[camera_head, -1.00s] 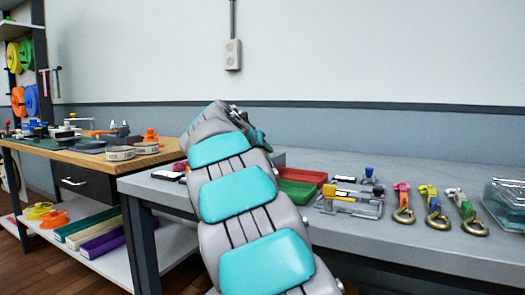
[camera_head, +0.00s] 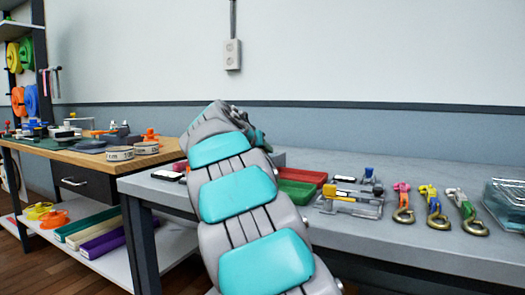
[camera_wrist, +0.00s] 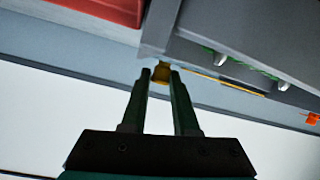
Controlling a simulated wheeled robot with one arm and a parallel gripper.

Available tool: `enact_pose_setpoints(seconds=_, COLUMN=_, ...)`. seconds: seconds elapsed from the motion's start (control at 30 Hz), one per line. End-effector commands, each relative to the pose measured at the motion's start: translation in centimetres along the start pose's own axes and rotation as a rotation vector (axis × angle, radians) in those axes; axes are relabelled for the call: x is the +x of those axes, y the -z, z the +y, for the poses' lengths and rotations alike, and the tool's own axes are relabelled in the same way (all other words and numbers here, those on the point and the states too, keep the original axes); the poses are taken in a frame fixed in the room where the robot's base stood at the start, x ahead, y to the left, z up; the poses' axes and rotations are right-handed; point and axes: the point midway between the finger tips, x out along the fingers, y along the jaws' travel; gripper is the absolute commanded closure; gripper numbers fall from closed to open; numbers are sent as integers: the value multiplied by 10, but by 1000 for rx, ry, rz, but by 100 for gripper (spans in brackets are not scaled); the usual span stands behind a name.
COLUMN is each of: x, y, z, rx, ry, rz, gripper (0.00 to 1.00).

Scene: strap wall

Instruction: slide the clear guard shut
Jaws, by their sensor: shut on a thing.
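My gripper (camera_wrist: 162,78) shows in the wrist view with its two dark fingers closed on a small yellow-brown knob (camera_wrist: 161,72). The knob sits at the corner of a grey housing (camera_wrist: 205,45) with a green strip and pale hook-like parts along it. I cannot make out the clear guard for certain in the wrist view. In the head view my arm covers the fingertips and the knob; only the dark wrist end shows over the back of the grey bench. A clear-sided fixture (camera_head: 345,207) with a yellow bar stands on the bench right of my arm.
On the grey bench (camera_head: 420,250) lie a red tray (camera_head: 303,175), a green tray (camera_head: 297,192), several strap hooks (camera_head: 438,207) and a clear case (camera_head: 507,203) at right. A wooden workbench (camera_head: 90,158) with a drawer stands at left. The wall is close behind.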

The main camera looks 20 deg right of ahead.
Motion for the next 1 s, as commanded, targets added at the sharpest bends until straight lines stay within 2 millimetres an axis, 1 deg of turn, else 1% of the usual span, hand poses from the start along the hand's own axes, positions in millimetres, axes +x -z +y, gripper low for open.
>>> enact_pose_setpoints(seconds=0.27, x=-2, y=-1, z=-1, rx=0, ry=0, rz=1, gripper=100)
enact_pose_setpoints(seconds=0.37, x=-9, y=-4, z=-2, rx=-1, ry=1, rz=2, gripper=100)
enact_pose_setpoints(seconds=0.47, x=-24, y=-10, z=-5, rx=0, ry=2, rz=5, gripper=100)
enact_pose_setpoints(seconds=0.73, x=-82, y=-32, z=-14, rx=0, ry=1, rz=6, gripper=100)
enact_pose_setpoints(seconds=0.83, x=-92, y=-34, z=-16, rx=0, ry=2, rz=4, gripper=100)
enact_pose_setpoints(seconds=1.0, x=-93, y=-35, z=-16, rx=0, ry=1, rz=1, gripper=100)
